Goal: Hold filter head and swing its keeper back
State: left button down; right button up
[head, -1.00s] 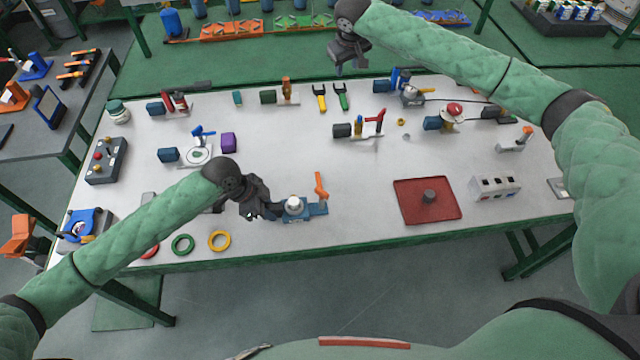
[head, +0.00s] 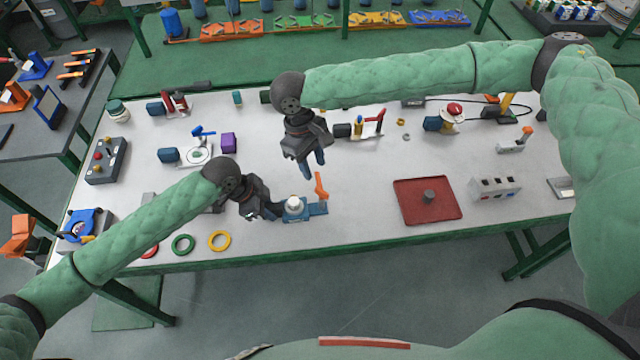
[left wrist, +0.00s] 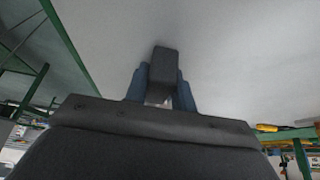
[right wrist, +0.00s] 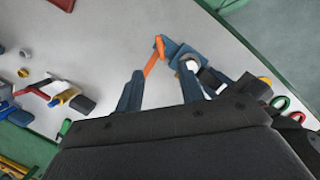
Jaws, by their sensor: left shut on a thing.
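The filter head is a blue block with a white round cap (head: 295,204) near the front edge of the table. Its orange keeper (head: 321,186) stands up at the right end of the blue base. Both also show in the right wrist view, the keeper (right wrist: 154,55) left of the cap (right wrist: 191,64). My left gripper (head: 276,212) is shut on the filter head's left end; in the left wrist view its fingers close on a dark block (left wrist: 164,68). My right gripper (head: 313,168) is above the table just behind the keeper, pointing down, open and empty, apart from the keeper.
A red tray (head: 410,208) with a grey knob lies to the right. Green (head: 183,245) and yellow (head: 219,240) rings lie left along the front edge. A fixture with a red lever (head: 372,124) stands behind right. The table between filter head and tray is clear.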

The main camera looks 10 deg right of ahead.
aim_at(321, 190)
jog(key=shift+x, duration=4.5)
grip_shut()
